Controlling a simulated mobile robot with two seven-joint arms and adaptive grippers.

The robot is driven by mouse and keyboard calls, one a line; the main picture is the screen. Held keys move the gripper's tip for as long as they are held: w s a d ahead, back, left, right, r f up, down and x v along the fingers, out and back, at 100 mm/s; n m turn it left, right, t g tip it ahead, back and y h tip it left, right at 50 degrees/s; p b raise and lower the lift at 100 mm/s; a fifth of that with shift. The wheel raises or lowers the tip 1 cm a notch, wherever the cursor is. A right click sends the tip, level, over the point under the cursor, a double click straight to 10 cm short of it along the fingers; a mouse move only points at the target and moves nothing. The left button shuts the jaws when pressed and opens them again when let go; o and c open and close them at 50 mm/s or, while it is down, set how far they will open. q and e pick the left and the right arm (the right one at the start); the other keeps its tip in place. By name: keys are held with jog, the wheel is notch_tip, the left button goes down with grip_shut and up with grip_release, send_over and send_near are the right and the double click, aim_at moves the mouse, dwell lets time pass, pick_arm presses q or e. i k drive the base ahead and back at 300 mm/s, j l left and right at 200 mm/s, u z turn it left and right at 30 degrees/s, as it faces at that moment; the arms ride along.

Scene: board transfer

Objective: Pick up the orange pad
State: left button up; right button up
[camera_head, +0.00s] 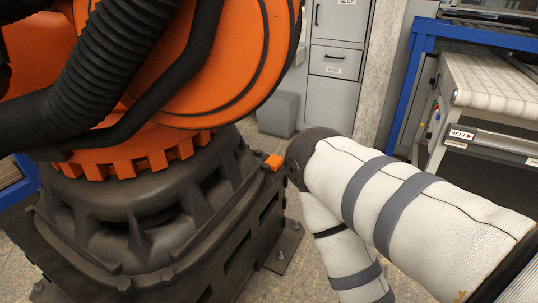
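A small orange block (273,162), which looks like the orange pad, sits at the right edge of the dark machine base, just left of my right arm's dark elbow in the picture. The elbow is close to it; I cannot tell whether they touch. My white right arm with grey bands comes in from the right, bends at the elbow and runs down out of the bottom edge. Its gripper is out of view. My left arm and gripper are not in view.
A large orange industrial robot (225,60) on a dark ribbed base (130,215) fills the left. Grey cabinets (337,62) and a grey bin (278,114) stand behind. A blue-framed conveyor (500,85) is at the right. Some floor shows between base and arm.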

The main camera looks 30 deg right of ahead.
aim_at(273, 162)
jog(key=i+l+u, duration=0.25)
jog(key=l, duration=0.7)
jog(key=i+l+u, duration=0.1)
jog(key=l+u, duration=0.15)
jog(key=l, duration=0.65)
jog(key=l+u, duration=0.25)
jog(key=l, duration=0.75)
jog(key=i+l+u, duration=0.1)
jog(key=l, duration=0.25)
jog(key=i+l+u, duration=0.1)
jog(key=l, duration=0.25)
jog(key=i+l+u, duration=0.1)
jog(key=i+l, duration=0.15)
jog(key=i, duration=0.1)
jog(key=l, duration=0.05)
